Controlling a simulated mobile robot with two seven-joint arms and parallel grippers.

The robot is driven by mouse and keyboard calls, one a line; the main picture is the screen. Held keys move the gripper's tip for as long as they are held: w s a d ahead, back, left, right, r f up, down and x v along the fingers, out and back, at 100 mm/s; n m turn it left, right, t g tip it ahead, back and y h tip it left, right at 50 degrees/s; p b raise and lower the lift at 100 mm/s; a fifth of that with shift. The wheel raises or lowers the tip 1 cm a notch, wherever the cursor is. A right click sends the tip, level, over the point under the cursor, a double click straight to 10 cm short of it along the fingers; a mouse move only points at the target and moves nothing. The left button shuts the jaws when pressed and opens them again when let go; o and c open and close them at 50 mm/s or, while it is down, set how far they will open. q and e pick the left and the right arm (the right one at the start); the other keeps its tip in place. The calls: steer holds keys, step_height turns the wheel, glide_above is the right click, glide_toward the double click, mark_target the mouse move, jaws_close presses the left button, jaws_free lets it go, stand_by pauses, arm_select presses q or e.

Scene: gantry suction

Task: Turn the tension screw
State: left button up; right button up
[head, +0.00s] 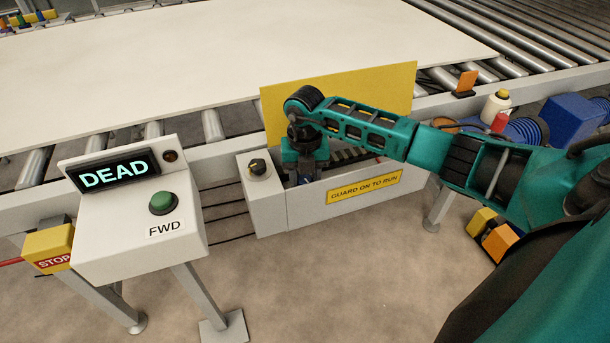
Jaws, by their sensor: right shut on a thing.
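My right arm reaches in from the right over a white drive housing (345,205) on the side of the conveyor. My right gripper (304,176) points down into the open top of this housing. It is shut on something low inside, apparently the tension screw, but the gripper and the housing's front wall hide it. A yellow guard panel (390,90) stands raised behind the housing. A yellow label on the front reads "GUARD ON TO RUN". My left gripper is not in view.
A dark knob (258,167) sits on the box left of the housing. A control panel (120,240) shows "DEAD" above a green FWD button (163,203); a yellow STOP box (50,247) hangs beside it. A bottle (495,107) and blue bin (573,118) stand at right.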

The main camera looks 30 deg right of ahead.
mark_target(305, 180)
stand_by(0.4)
steer(key=o, duration=0.8)
arm_select(q)
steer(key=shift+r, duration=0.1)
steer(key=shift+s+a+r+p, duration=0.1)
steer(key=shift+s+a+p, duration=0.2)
steer(key=shift+p, duration=0.35)
arm_select(e)
step_height(305, 180, up, 13)
steer(key=shift+f, duration=0.1)
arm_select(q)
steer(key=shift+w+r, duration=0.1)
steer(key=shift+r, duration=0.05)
